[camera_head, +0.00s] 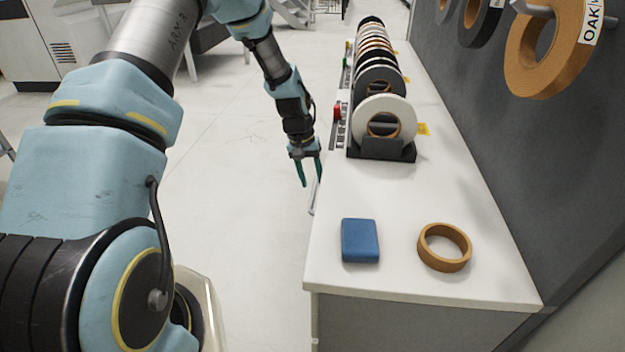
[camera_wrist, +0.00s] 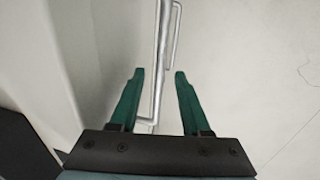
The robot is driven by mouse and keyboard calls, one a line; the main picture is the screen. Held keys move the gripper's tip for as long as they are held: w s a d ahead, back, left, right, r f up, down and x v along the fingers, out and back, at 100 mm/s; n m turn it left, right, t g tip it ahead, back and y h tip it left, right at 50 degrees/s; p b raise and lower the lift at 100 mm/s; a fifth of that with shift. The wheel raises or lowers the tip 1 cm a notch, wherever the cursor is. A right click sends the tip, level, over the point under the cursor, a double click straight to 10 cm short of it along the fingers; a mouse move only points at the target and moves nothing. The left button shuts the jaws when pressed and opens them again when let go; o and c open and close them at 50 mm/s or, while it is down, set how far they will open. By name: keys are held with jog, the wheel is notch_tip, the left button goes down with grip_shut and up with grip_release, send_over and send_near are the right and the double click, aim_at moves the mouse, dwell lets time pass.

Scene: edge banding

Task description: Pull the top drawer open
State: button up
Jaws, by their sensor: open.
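My gripper (camera_head: 310,180) is open beside the left edge of the white counter, its green fingers pointing down. A thin metal handle (camera_head: 314,199) sticks out from the counter's left side, just below the fingertips. The drawer fronts are hidden under the counter top in the head view. In the wrist view a metal bar handle (camera_wrist: 159,50) runs between the open fingers of my gripper (camera_wrist: 159,74), with its lower end close to the left finger. A second bar (camera_wrist: 177,30) shows beside it, seemingly lower down. I cannot tell whether the fingers touch the handle.
The counter top (camera_head: 385,190) holds a blue block (camera_head: 360,241), a tan tape roll (camera_head: 444,262) and a rack of several banding rolls (camera_head: 384,147). More rolls hang on the grey panel (camera_head: 490,120) at right. The floor (camera_head: 235,200) left of the counter is clear.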

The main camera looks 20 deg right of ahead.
jog(key=shift+s+d+f, duration=0.1)
jog(key=shift+f, duration=0.7)
jog(key=shift+c, duration=0.3)
grip_shut()
dwell(0.6)
